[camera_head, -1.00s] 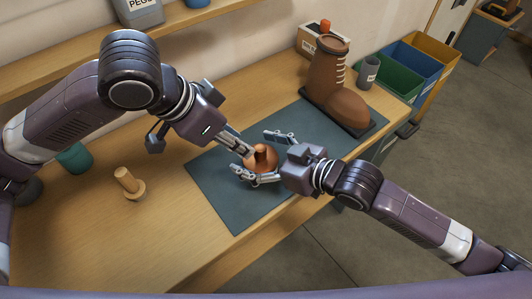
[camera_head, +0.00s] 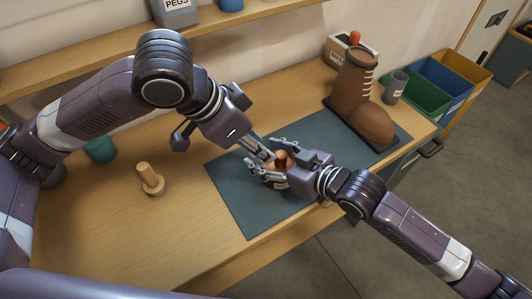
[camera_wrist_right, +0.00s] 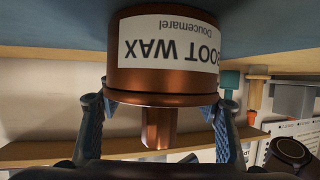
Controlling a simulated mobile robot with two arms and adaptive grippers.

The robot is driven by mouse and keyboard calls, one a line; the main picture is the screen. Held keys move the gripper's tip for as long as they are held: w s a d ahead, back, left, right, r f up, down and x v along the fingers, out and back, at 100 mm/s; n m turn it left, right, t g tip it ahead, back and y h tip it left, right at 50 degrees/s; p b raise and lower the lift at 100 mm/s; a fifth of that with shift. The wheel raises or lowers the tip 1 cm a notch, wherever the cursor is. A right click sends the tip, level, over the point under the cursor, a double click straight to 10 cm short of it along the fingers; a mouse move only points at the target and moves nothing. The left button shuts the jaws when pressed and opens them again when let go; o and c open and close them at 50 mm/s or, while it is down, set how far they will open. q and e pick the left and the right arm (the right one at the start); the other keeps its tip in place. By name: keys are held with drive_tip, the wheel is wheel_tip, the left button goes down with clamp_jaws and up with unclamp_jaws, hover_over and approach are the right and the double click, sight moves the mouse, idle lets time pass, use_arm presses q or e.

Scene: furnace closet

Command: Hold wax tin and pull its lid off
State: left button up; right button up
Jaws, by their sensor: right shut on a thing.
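The copper-brown wax tin (camera_head: 281,185) stands on the dark mat, partly hidden by my grippers. In the right wrist view the tin (camera_wrist_right: 160,70) appears upside down, with a white "BOOT WAX" label. Its lid (camera_wrist_right: 150,99) has a copper knob (camera_wrist_right: 158,128); the knob also shows in the head view (camera_head: 281,158). My right gripper (camera_wrist_right: 158,108) is shut on the tin, one finger on each side near the lid's rim. My left gripper (camera_head: 266,156) reaches in from the upper left, fingertips close beside the knob. Whether they touch it or are closed is unclear.
A grey cup (camera_head: 394,88) and coloured bins (camera_head: 455,75) are at the right. A wooden peg tool (camera_head: 150,180) and green cup (camera_head: 100,149) are at the left. The table's front left is clear.

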drive_tip(key=c, duration=0.5)
drive_tip(key=shift+c, duration=0.7)
drive_tip(key=o, duration=1.8)
drive_tip(key=v, duration=1.2)
drive_tip(key=shift+r, duration=0.1)
